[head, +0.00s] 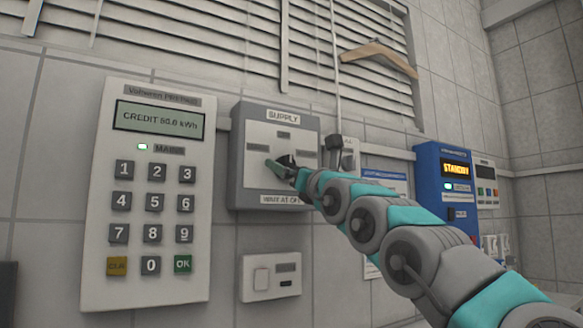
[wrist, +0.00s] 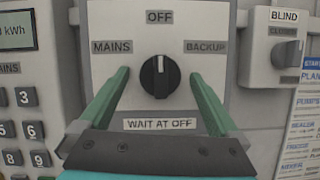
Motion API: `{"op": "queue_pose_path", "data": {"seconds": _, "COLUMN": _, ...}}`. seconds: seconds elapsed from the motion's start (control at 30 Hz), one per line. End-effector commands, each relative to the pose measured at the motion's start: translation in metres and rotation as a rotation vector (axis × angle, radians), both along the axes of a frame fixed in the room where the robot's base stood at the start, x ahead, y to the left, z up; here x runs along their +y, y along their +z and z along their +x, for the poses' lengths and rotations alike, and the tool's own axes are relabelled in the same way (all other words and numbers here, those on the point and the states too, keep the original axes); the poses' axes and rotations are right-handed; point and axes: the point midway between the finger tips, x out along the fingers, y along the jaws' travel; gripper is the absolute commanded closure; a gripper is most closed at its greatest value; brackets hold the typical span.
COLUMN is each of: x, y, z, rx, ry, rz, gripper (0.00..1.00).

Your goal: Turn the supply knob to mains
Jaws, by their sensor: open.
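The supply panel (head: 253,185) is a grey box with a white face on the tiled wall, in the middle of the head view. In the wrist view its black knob (wrist: 160,77) sits at the centre, with its white pointer line upright toward the OFF label (wrist: 159,17). The MAINS label (wrist: 112,47) is to the left and the BACKUP label (wrist: 205,46) to the right. My gripper (wrist: 160,90) is open, its two green fingers on either side of the knob and apart from it. In the head view my gripper (head: 287,168) covers the knob.
A keypad meter (head: 151,100) reading "CREDIT 50.0 kWh" hangs left of the panel. The blind switch (wrist: 279,52) is close on the right. A blue unit (head: 430,170) showing STANDBY is further right. A small white switch box (head: 270,277) is below.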

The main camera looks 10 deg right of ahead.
Motion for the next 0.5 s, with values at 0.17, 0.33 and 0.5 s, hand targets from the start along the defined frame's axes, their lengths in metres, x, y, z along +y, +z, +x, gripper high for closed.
{"op": "queue_pose_path", "data": {"seconds": 0.17, "x": -0.0001, "y": -0.0003, "z": -0.0002, "rx": 0.000, "ry": 0.000, "rz": 0.000, "gripper": 0.08}}
{"op": "queue_pose_path", "data": {"seconds": 0.33, "x": -0.0002, "y": -0.0003, "z": -0.0001, "rx": 0.000, "ry": 0.000, "rz": -0.001, "gripper": 0.28}}
{"op": "queue_pose_path", "data": {"seconds": 0.5, "x": -0.0001, "y": -0.0003, "z": -0.0002, "rx": 0.000, "ry": 0.000, "rz": -0.001, "gripper": 0.47}}
